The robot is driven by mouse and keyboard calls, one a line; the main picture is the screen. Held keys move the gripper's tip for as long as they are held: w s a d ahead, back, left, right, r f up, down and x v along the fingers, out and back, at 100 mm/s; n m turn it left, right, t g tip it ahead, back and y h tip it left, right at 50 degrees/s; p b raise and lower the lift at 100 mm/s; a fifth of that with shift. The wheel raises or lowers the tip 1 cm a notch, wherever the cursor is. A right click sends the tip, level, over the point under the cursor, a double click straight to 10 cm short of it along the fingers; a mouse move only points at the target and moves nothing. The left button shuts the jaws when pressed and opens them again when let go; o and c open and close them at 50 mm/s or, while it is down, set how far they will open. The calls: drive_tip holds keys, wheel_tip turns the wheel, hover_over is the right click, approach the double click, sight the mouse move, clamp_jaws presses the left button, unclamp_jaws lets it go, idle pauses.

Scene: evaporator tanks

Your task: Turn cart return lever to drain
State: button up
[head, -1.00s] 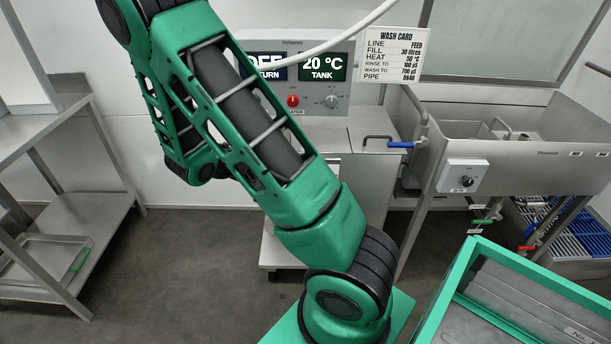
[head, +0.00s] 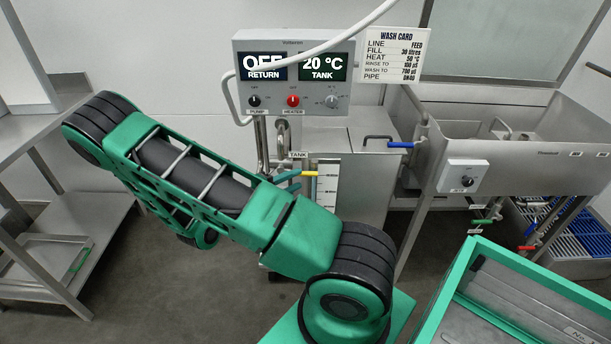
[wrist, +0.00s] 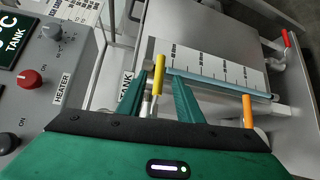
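My gripper (wrist: 159,88) is open, its two green fingers spread on either side of a yellow lever (wrist: 158,75) in the wrist view. In the head view my gripper (head: 287,180) is beside the same yellow lever (head: 303,173), below a TANK label (head: 299,155). I cannot tell whether a finger touches it. An orange lever (wrist: 247,111) is right of the fingers in the wrist view, and a red one (wrist: 286,38) is farther off. No label naming the cart return lever is readable, so I cannot tell which lever it is.
A control box (head: 293,71) with knobs reads OFF return and 20 °C tank. A scaled level gauge (head: 328,184) stands right of the yellow lever. A blue-handled lever (head: 401,145) sits by the sink (head: 520,162). A steel shelf (head: 75,240) is at left.

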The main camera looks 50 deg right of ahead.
sight(305, 175)
drive_tip(key=d, duration=0.4)
drive_tip(key=d+f, duration=0.1)
drive_tip(key=d, duration=0.1)
drive_tip(key=shift+s+d, duration=0.3)
drive_tip(key=shift+d, duration=0.1)
drive_tip(key=shift+c, duration=0.4)
clamp_jaws()
